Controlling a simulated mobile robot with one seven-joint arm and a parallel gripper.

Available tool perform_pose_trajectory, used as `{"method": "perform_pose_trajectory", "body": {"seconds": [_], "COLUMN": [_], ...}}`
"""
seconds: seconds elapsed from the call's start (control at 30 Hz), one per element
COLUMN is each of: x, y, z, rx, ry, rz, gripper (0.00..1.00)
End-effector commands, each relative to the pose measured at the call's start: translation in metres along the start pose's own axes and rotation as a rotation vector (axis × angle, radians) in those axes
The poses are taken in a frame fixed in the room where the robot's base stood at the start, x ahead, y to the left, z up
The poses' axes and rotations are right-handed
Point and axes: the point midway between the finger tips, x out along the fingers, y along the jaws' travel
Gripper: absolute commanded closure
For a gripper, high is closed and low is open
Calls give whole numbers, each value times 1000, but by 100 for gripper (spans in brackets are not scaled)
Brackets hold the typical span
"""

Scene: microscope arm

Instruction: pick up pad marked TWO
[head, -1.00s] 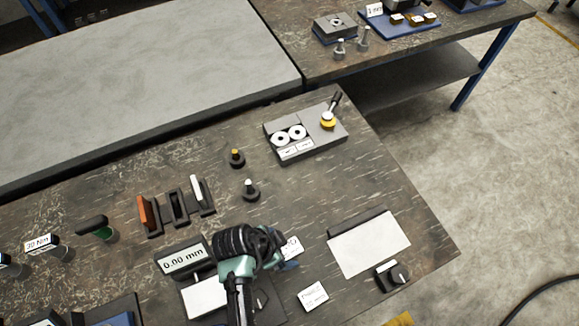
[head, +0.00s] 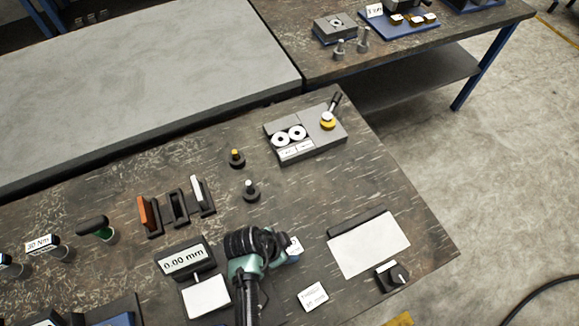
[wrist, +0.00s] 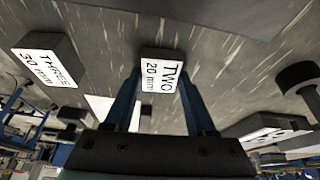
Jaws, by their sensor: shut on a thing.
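The pad marked TWO (wrist: 161,76), a white-topped block reading "TWO 20 mm", is between the two blue fingers of my gripper (wrist: 160,88) in the wrist view. My gripper is shut on it. In the head view, my gripper (head: 287,257) is at the front middle of the bench, and only a small white part of the pad (head: 295,245) shows past it. Whether the pad touches the bench is hard to tell. The pad marked THREE (wrist: 48,63), reading "30 mm", lies apart to the left in the wrist view; it also shows in the head view (head: 313,296).
A display reading "0.00 mm" (head: 184,260) stands left of my gripper, with a white plate (head: 206,297) in front. A white sheet (head: 369,246) and a small black knob block (head: 391,275) lie right. Slotted holders (head: 178,207) and a grey tray (head: 333,140) stand farther back.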

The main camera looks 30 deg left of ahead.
Motion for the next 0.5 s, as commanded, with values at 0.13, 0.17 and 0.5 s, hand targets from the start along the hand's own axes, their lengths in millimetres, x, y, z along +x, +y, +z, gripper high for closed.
{"method": "perform_pose_trajectory", "body": {"seconds": [0.13, 0.17, 0.5], "x": [0, 0, -1], "y": [0, 0, -1], "z": [0, 0, -1], "rx": [0, 0, 0], "ry": [0, 0, 2], "rz": [0, 0, -2], "gripper": [100, 100, 100]}}
